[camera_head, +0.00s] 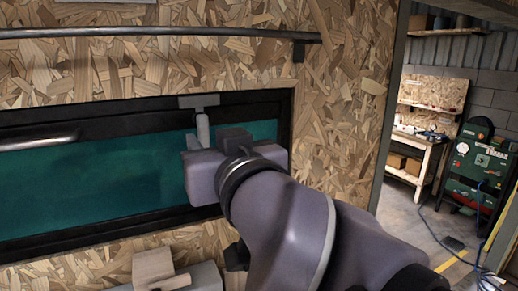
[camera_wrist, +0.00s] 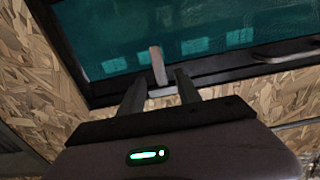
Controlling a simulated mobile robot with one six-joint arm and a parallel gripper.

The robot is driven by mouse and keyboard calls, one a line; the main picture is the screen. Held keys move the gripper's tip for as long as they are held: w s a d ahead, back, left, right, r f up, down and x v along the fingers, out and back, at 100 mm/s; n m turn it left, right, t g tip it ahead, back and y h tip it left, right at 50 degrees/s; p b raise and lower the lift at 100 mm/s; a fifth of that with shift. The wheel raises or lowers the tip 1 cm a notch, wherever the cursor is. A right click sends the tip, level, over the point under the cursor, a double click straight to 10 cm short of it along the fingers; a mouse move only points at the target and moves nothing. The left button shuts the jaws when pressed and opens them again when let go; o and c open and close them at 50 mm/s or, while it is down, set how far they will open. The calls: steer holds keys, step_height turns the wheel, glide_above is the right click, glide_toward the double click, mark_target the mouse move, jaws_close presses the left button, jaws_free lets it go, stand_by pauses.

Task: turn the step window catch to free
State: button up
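The step window catch (camera_head: 203,128) is a small pale lever hanging about straight down from a grey plate on the window's top frame. In the wrist view the lever (camera_wrist: 157,66) shows in the gap between my fingers, with no clear contact on either side. My gripper (camera_head: 206,141) is at the catch, in front of the teal window. In the wrist view my gripper (camera_wrist: 160,76) is open, with its two fingers apart. The gripper body hides the lower part of the lever's surroundings in the head view.
A metal rail (camera_head: 160,32) runs along the chipboard wall above the window. A bar handle (camera_head: 40,141) crosses the window's left part. A wooden block (camera_head: 153,267) sits below. To the right are a workbench (camera_head: 420,150), a green machine (camera_head: 478,165) and open floor.

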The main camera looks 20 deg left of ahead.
mark_target(204, 133)
steer(key=x, duration=0.4)
steer(key=shift+w+a, duration=0.1)
steer(key=shift+w, duration=0.05)
steer(key=shift+r, duration=0.1)
steer(key=shift+c, duration=0.4)
jaws_close()
